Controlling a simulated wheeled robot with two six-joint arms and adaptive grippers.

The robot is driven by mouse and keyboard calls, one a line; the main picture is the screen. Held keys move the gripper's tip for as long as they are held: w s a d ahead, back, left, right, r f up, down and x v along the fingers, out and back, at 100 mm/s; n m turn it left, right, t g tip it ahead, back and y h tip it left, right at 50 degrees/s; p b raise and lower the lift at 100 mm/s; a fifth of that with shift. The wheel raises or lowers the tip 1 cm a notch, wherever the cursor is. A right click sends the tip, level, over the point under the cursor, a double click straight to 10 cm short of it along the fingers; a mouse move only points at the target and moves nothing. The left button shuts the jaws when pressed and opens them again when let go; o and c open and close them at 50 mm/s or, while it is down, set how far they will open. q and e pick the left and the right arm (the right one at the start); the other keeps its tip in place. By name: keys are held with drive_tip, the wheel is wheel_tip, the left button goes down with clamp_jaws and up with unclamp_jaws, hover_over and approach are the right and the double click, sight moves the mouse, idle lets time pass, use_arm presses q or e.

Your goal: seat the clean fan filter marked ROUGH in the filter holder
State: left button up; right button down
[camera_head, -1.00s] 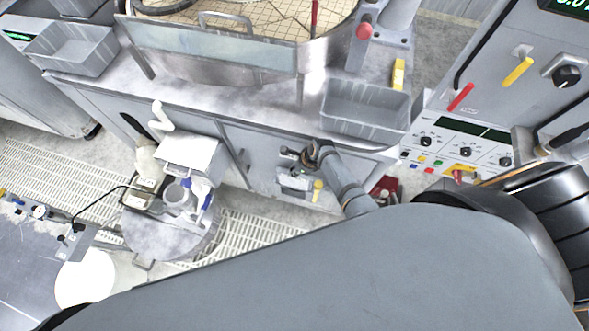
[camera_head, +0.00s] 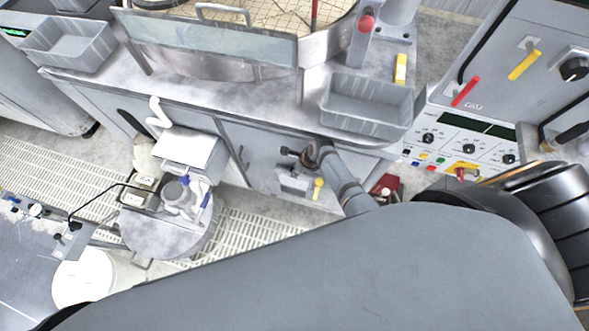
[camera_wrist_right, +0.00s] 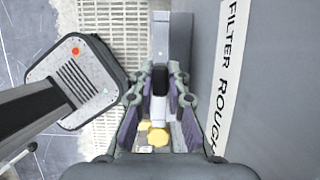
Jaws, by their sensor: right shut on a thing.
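My right gripper (camera_head: 300,156) is at the front of the steel bench, at the end of a blue-grey arm. In the right wrist view its fingers (camera_wrist_right: 160,80) are shut on a small grey piece (camera_wrist_right: 159,106), mostly hidden between them; I cannot tell for sure whether this is the fan filter. A white label (camera_wrist_right: 229,70) reading FILTER ROUGH is on the grey face beside the fingers. A pale fitting (camera_head: 294,183) with a yellow knob (camera_head: 318,188) is just below the gripper. A yellow knob (camera_wrist_right: 157,137) also shows between the fingers. My left gripper is out of view.
Bench front (camera_head: 250,150) lies close to the right gripper. A grey bin (camera_head: 367,101) sits on the bench above it. A round stand (camera_head: 150,232) with vessels is to the left. Grating (camera_head: 250,232) covers the floor. A control panel (camera_head: 465,140) is at the right.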

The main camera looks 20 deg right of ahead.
wheel_tip(320, 180, down, 6)
drive_tip(key=b, duration=0.4)
drive_tip(key=shift+b, duration=0.35)
idle(1.4)
drive_tip(key=c, duration=1.3)
unclamp_jaws()
drive_tip(key=shift+o, duration=0.2)
drive_tip(key=v, duration=1.2)
drive_tip(key=shift+d, duration=0.1)
